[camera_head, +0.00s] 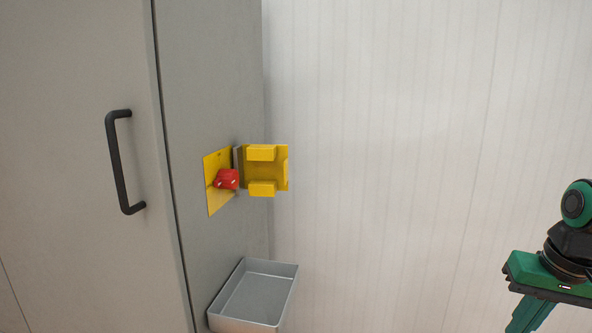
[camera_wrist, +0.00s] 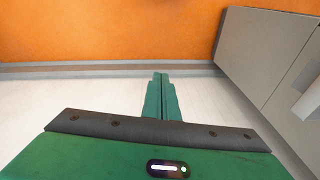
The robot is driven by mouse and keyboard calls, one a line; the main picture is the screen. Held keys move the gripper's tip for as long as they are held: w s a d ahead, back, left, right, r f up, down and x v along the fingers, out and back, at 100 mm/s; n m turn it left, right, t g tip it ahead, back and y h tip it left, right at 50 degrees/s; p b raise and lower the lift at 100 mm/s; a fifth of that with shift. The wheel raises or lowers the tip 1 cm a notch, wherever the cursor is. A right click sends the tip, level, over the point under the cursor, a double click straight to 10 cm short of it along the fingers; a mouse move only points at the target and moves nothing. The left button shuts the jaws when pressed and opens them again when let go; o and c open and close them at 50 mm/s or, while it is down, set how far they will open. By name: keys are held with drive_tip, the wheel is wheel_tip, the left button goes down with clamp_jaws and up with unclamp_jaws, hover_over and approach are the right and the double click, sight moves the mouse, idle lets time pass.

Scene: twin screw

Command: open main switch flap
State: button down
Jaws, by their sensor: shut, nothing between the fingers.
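The yellow switch flap (camera_head: 281,170) stands swung out to the right of its yellow backing plate (camera_head: 216,198), with its inner side and two raised blocks showing. The red main switch knob (camera_head: 227,179) is uncovered on the plate. My gripper (camera_head: 522,318) is at the lower right edge of the head view, well apart from the flap, its fingers partly cut off. In the wrist view my gripper (camera_wrist: 160,76) is shut and empty, its green fingers together above a pale floor. The flap and switch are not in the wrist view.
A grey cabinet (camera_head: 60,210) with a black handle (camera_head: 116,165) fills the left. A grey open tray (camera_head: 250,325) is fixed below the switch. A pale panelled wall (camera_head: 400,120) is behind. The wrist view shows an orange wall (camera_wrist: 110,30) and a grey cabinet (camera_wrist: 265,45) at right.

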drive_tip(key=w+a+f+t+y, duration=0.1)
drive_tip(key=w+a+t, duration=0.1)
drive_tip(key=w+a, duration=0.1)
drive_tip(key=m+t+y, duration=0.4)
drive_tip(key=t+y, duration=0.3)
drive_tip(key=y, duration=0.6)
approach(265, 168)
drive_tip(key=s+d, duration=0.1)
drive_tip(key=d, duration=0.9)
drive_tip(key=x, duration=1.3)
drive_tip(key=shift+a, duration=0.3)
drive_tip(key=shift+w, duration=0.15)
